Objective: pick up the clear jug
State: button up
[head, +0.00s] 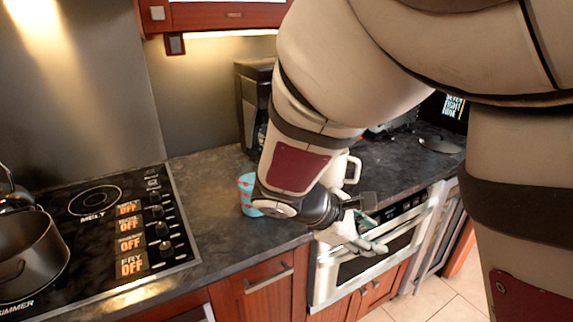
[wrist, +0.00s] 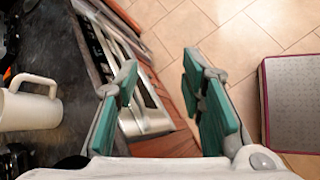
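A pale, cream-white jug with a looped handle (head: 353,170) stands on the dark counter, mostly hidden behind my arm in the head view. It looks opaque rather than clear. In the wrist view the jug (wrist: 27,108) is at the left edge, partly cut off, with its handle toward the top. My gripper (head: 368,226) is beyond the counter's front edge, in front of the microwave drawer. In the wrist view my gripper (wrist: 160,80) has its green-padded fingers wide apart with nothing between them. The jug is outside the fingers, to their left.
A light-blue patterned cup (head: 247,192) stands on the counter left of my wrist. The stovetop (head: 100,225) with a dark pot (head: 30,255) is at the left. A dark appliance (head: 252,95) stands at the back. The microwave drawer (head: 335,275) is below the counter; tiled floor lies in front.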

jog(key=w+a+f+n+t+b, duration=0.1)
jog(key=a+n+t, duration=0.3)
jog(key=a, duration=0.4)
jog(key=w+a+f+n+t+b, duration=0.1)
jog(key=w+a+f+n+t, duration=0.2)
jog(key=a, duration=0.5)
jog(key=w+a+f+n+t+y, duration=0.1)
jog(key=w+a+f+n+t, duration=0.1)
jog(key=a+n+t, duration=0.3)
jog(key=shift+a+n+b, duration=0.4)
jog(key=shift+a+n, duration=0.8)
jog(key=shift+a, duration=0.25)
jog(key=shift+w, duration=0.35)
jog(key=b+x, duration=0.4)
jog(key=x, duration=0.2)
jog(key=shift+w+f, duration=0.15)
jog(key=shift+w, duration=0.15)
jog(key=shift+w+d+b, duration=0.3)
jog(key=shift+w+b, duration=0.25)
jog(key=shift+w, duration=0.05)
jog(key=b+x, duration=0.3)
jog(key=shift+w+d+f+b, duration=0.1)
jog(key=shift+w+f+b, duration=0.1)
jog(key=shift+w+b, duration=0.15)
jog(key=shift+w+d+r+b, duration=0.15)
jog(key=shift+w+d+b, duration=0.1)
jog(key=shift+w+b, duration=0.25)
jog(key=shift+w, duration=0.1)
